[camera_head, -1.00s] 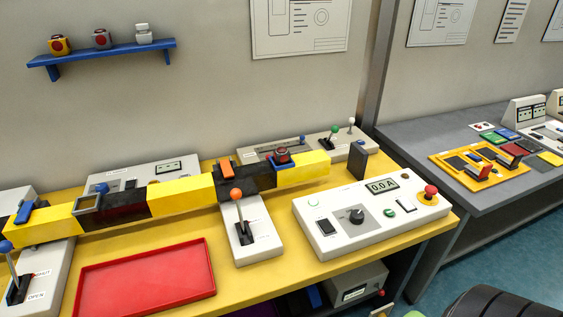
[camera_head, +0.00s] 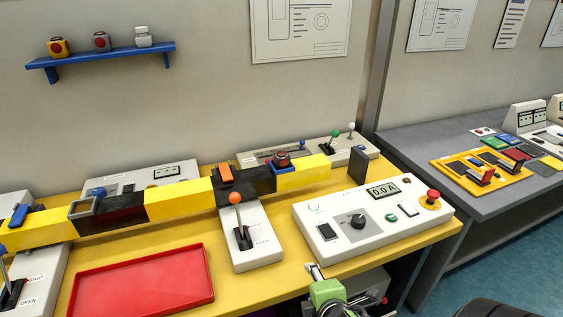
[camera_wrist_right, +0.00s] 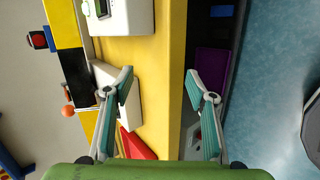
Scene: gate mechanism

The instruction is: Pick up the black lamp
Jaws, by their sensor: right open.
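The black lamp (camera_head: 281,159), dark with a red top, sits in a blue holder on the striped yellow and black beam (camera_head: 180,199). A black and red object that looks like this lamp shows at the left edge of the right wrist view (camera_wrist_right: 39,40). My right gripper (camera_wrist_right: 159,82) is open, with nothing between its fingers. In the head view it shows, with its green body, at the table's front edge (camera_head: 315,273), below the white control box and well apart from the lamp. My left gripper is out of view.
An orange-knobbed lever box (camera_head: 243,240) and a white control box (camera_head: 372,214) stand in front of the beam. A red tray (camera_head: 143,282) lies at front left. A blue wall shelf (camera_head: 103,58) holds several small lamps. A grey instrument box (camera_head: 365,285) is under the table.

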